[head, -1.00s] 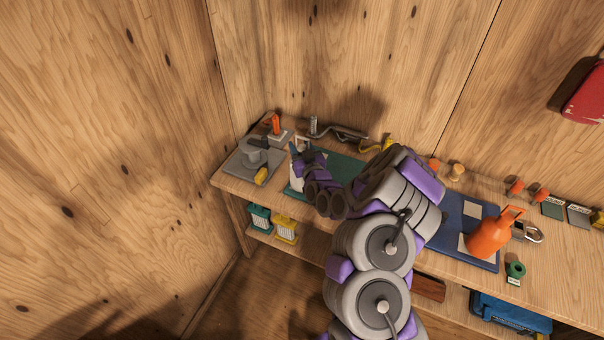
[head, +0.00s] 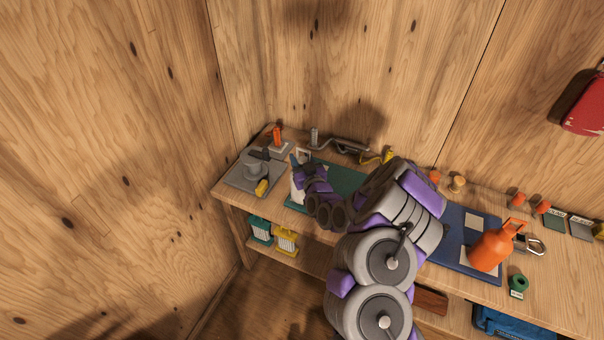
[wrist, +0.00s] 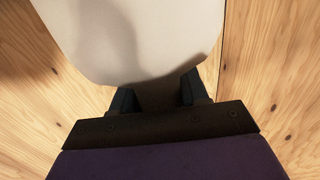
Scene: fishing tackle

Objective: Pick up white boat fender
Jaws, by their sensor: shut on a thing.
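The white boat fender (wrist: 135,40) fills the upper middle of the wrist view, a smooth pale body with a rounded near end. My gripper (wrist: 156,95) is shut on it, one dark finger at each side of that end. In the head view, part of the white fender (head: 297,190) shows at the left of my gripper (head: 301,172), over the green mat (head: 345,180). My gripper hides the rest of it. I cannot tell whether it touches the mat.
A grey board (head: 240,178) with a grey fitting lies left of the gripper. Bent metal tubing (head: 340,144) lies behind, near the wall. Two lanterns (head: 286,241) sit on the shelf below.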

